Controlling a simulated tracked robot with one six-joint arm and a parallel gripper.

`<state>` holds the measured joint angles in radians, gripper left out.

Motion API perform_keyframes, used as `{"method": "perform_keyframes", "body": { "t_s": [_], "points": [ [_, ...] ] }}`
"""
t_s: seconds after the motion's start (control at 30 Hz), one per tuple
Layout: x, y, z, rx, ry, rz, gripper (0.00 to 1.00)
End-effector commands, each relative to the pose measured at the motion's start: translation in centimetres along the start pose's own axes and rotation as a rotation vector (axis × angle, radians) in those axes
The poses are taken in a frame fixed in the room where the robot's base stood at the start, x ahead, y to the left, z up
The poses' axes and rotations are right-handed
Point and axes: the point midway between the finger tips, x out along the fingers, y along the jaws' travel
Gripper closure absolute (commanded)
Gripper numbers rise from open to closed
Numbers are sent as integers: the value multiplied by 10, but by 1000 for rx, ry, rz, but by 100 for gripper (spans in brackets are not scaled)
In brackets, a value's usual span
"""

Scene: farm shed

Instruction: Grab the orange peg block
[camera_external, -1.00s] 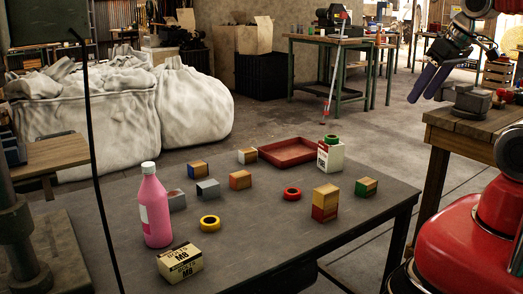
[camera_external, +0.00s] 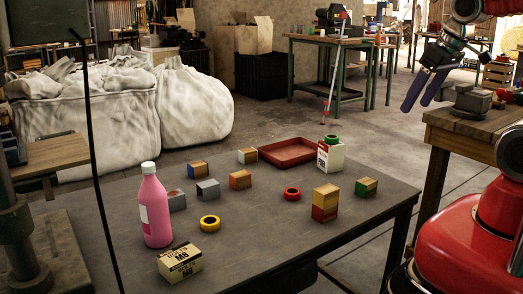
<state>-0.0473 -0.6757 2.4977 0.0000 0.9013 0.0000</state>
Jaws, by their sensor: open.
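A block with an orange side and a pale wooden top (camera_external: 239,181) sits on the dark table near its middle; it looks like the orange peg block, but no peg can be made out at this size. My gripper (camera_external: 417,104) is at the upper right, well above and apart from the table's blocks. Its two bluish fingers point down and left, open and empty.
Nearby on the table (camera_external: 300,236) are a grey block (camera_external: 208,189), a blue-sided block (camera_external: 197,168), a yellow ring (camera_external: 210,223), a red ring (camera_external: 292,193), a stacked red-and-yellow pair (camera_external: 325,203), a pink bottle (camera_external: 154,208) and a red tray (camera_external: 290,152).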

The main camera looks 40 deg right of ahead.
Motion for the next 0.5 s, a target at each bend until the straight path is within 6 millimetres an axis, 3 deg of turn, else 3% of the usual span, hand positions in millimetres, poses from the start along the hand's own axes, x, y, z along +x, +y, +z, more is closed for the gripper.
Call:
{"method": "perform_keyframes", "body": {
  "t_s": [0.27, 0.5],
  "points": [
    [33, -21, -14, -71, -121, -20, 31],
    [59, -38, -38, -130, -184, -22, 31]
  ]
}}
